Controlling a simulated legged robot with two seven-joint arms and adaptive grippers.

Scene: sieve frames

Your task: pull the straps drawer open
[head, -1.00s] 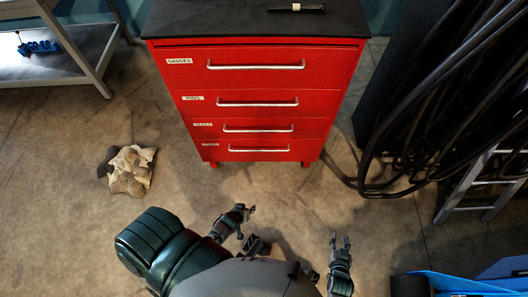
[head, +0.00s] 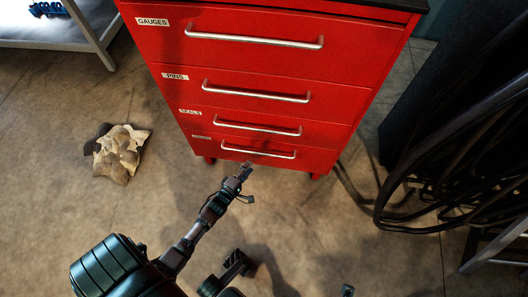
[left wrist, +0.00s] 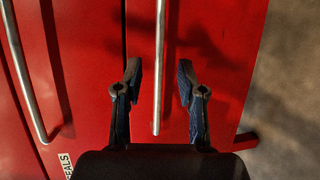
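The red cabinet has drawers labelled GAUGES, PINS and SEALS. The bottom drawer (head: 310,160) has a label (head: 200,137) too small to read; by position it may be the straps drawer. It looks flush with the front. Its silver handle (head: 275,154) also shows in the left wrist view (left wrist: 160,60). My left gripper (head: 246,172) is just in front of this handle. In the left wrist view my left gripper (left wrist: 158,85) is open, one finger on each side of the handle, with gaps on both sides. Only a small tip, likely my right gripper (head: 347,290), shows at the bottom edge.
The seals handle (left wrist: 28,75) runs to the left of the fingers in the left wrist view. Black hoses (head: 450,170) hang at the right. The floor before the cabinet is clear.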

